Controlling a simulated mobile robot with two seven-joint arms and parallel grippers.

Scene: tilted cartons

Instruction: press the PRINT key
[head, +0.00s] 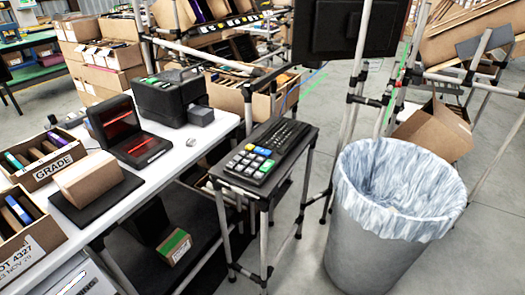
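A black keypad (250,166) with large coloured keys lies on a small dark stand (307,140) right of the white table. Its keys are white, green, yellow and blue. The lettering is too small to read, so I cannot tell which key is PRINT. A black keyboard (282,136) lies directly behind the keypad on the same stand. Neither of my grippers shows in the head view, and nothing covers the keypad.
The white table (198,150) holds a black printer-like box (165,100), a red-lit scanner (125,130), a carton (92,178) on a black plate and a GRADE bin (45,165). A lined waste bin (375,245) stands right of the stand. A dark monitor (338,30) hangs behind.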

